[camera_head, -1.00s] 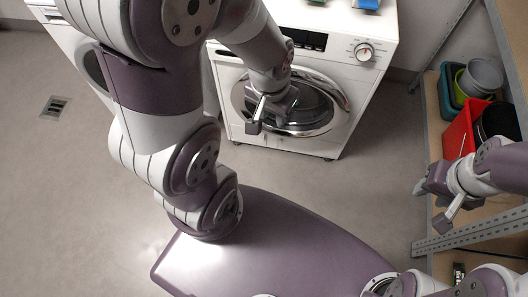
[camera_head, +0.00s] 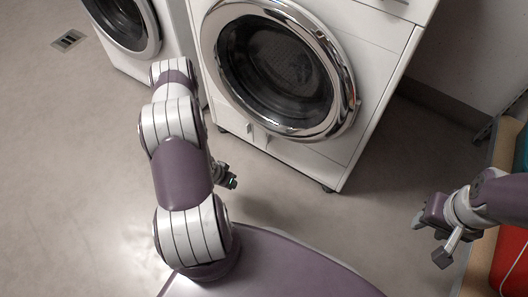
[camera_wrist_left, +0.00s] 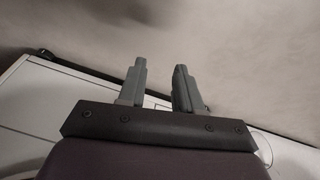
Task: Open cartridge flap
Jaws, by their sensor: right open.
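The white washer (camera_head: 375,100) stands ahead with its round door (camera_head: 275,70) shut. A small panel with notches (camera_head: 245,130) shows low on its front, at the left; I cannot tell for sure that it is the cartridge flap, and it looks shut. My left gripper (camera_head: 231,181) is low in front of the washer, partly hidden behind my left arm. In the left wrist view its two grey fingers (camera_wrist_left: 160,75) are apart with nothing between them, over the white washer front (camera_wrist_left: 40,110) and the floor. My right gripper (camera_head: 431,240) is open and empty at the right.
A second front-loader (camera_head: 125,25) stands to the left. A shelf (camera_head: 505,150) with a red bin (camera_head: 515,260) is at the right edge, close to my right arm. The floor (camera_head: 340,230) before the washer is clear.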

